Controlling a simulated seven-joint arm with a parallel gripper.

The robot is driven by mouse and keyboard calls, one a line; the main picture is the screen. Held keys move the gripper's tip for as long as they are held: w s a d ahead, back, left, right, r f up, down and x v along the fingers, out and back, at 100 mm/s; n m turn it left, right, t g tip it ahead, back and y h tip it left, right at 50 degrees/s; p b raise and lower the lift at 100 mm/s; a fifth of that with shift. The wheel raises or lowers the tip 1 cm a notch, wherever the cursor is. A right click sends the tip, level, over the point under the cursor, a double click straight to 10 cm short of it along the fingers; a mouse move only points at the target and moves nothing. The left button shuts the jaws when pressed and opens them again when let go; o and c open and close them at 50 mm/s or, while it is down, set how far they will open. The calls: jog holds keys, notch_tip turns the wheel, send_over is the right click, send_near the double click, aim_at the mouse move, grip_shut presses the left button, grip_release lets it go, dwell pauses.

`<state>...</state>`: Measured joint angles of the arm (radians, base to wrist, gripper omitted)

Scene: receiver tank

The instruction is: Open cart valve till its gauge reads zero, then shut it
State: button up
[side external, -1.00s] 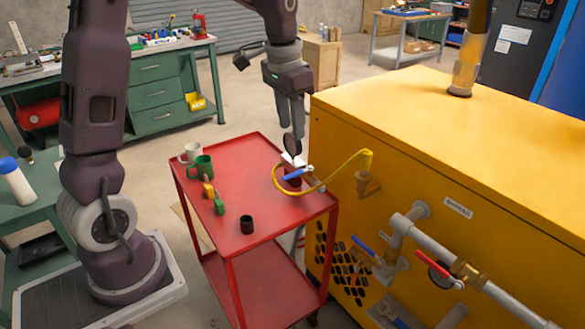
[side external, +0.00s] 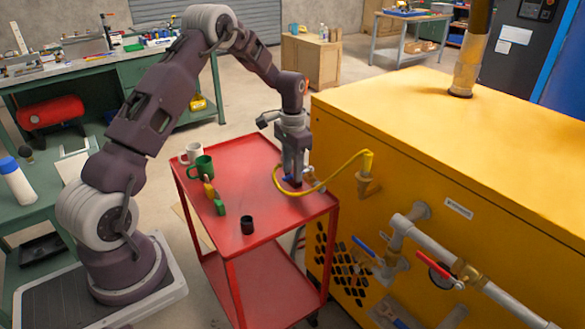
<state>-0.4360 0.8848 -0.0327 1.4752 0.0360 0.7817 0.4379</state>
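The cart valve stands at the right side of the red cart's top (side external: 262,215). Only a bit of its blue handle (side external: 289,179) shows, beside my fingers. My gripper (side external: 293,180) points down at the valve, with its fingers low over it. The fingers overlap in this view, so I cannot tell whether they are open or shut on the handle. The valve's gauge is hidden behind my gripper, and its reading cannot be seen. A yellow hose (side external: 335,172) loops from the valve area to a fitting (side external: 367,184) on the yellow tank cabinet.
A white mug (side external: 191,152), a green mug (side external: 201,167), a small yellow and green item (side external: 214,198) and a dark cup (side external: 247,225) stand on the cart. The yellow cabinet (side external: 440,130) rises close on the right.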

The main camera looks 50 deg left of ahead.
grip_shut()
jog(key=shift+r, duration=0.1)
dwell(1.2)
